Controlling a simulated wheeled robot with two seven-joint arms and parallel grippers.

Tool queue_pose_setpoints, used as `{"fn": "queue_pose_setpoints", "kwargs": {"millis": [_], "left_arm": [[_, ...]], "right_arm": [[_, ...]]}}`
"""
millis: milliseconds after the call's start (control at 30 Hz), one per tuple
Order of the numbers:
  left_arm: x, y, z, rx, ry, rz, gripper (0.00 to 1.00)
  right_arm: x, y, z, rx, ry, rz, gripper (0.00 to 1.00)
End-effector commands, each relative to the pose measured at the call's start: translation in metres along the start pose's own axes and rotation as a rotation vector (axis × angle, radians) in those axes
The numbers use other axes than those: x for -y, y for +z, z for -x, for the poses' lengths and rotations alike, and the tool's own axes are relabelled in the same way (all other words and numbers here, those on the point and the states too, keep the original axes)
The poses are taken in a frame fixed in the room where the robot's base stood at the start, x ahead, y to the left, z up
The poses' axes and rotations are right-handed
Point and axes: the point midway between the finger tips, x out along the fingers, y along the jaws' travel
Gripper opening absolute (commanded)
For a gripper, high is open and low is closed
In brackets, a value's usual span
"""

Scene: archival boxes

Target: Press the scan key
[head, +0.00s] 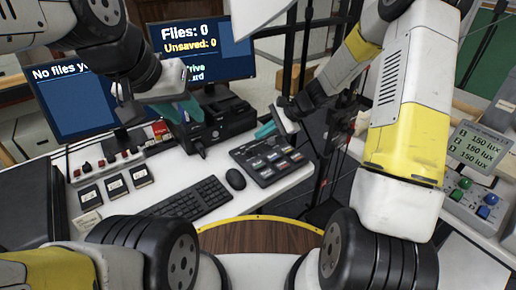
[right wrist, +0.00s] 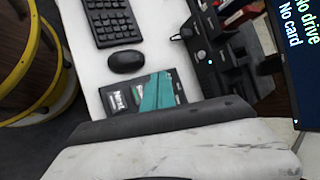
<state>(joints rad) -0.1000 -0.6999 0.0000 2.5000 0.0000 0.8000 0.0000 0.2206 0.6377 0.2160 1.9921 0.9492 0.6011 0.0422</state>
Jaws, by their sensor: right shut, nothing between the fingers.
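The dark key pad (head: 268,162) with several light and coloured keys lies on the white desk, right of the mouse. In the right wrist view the key pad (right wrist: 118,100) is partly covered by my fingers, and one key's label looks like "Next". I cannot make out which key is the scan key. My right gripper (head: 265,131) is shut and empty, with its teal tips just above the far side of the pad; the tips also show in the right wrist view (right wrist: 157,92). Contact with a key is not visible. My left gripper (head: 182,110) looks open and empty, before the black device.
A keyboard (head: 190,205) and a mouse (head: 235,179) lie left of the pad. A black device (head: 222,122) stands behind. Two monitors (head: 70,100) show file status text. Several small cards (head: 115,184) lie at left. A lux readout (head: 468,148) stands at right.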

Motion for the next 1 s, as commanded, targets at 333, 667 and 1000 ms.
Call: {"fn": "queue_pose_setpoints", "kwargs": {"millis": [333, 667, 1000], "left_arm": [[0.0, 0.0, 0.0, 0.0, 0.0, 0.0, 0.34], [0.0, 0.0, 0.0, 0.0, 0.0, 0.0, 0.34], [0.0, 0.0, 0.0, 0.0, 0.0, 0.0, 0.34]], "right_arm": [[-0.004, -0.012, -0.018, 0.017, -0.017, -0.074, 0.0], [-0.009, -0.016, -0.025, 0.019, -0.015, -0.073, 0.0], [-0.034, -0.037, -0.058, 0.019, -0.015, -0.075, 0.0]]}}
